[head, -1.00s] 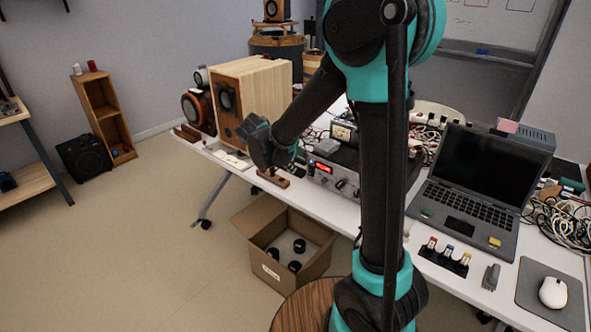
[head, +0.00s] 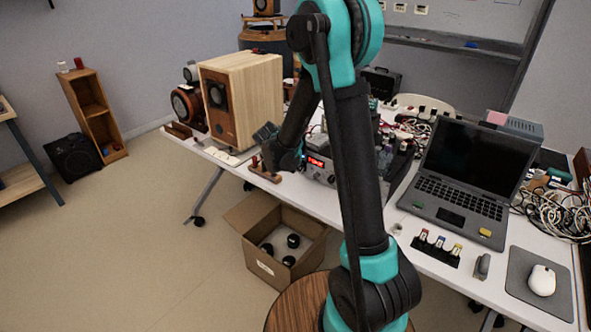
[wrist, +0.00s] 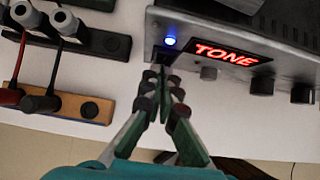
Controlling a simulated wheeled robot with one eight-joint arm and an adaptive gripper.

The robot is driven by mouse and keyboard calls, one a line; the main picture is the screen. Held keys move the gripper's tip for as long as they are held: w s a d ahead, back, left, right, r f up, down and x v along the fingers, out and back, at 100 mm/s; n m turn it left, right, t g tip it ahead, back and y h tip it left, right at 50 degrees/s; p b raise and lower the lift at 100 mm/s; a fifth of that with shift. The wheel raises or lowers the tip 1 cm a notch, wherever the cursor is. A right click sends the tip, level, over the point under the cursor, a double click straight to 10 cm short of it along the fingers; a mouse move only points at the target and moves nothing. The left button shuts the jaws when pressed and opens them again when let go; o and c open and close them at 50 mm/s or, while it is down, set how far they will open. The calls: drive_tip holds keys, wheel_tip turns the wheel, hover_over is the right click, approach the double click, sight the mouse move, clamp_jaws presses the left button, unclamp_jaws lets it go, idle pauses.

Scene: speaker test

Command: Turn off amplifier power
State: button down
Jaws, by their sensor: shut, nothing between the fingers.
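The amplifier (head: 318,172) is a grey metal box on the white table, and its red display (head: 316,162) is lit. In the wrist view the display (wrist: 225,54) reads "TONE", and a blue light (wrist: 170,41) glows at the left end of the front panel. A dark switch-like part (wrist: 166,55) sits just below that light. My gripper (wrist: 161,76) is shut and empty, its tips just in front of this part. I cannot tell whether they touch it. In the head view, my arm hides part of the amplifier, and the fingertips are not clear.
A wooden speaker (head: 240,95) stands left on the table (head: 405,235), and a laptop (head: 465,175) right. An open cardboard box (head: 262,250) is on the floor.

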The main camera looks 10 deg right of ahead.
drive_tip(key=shift+w+d+f, duration=0.15)
drive_tip(key=shift+w, duration=0.05)
idle(0.3)
drive_tip(key=shift+r, duration=0.85)
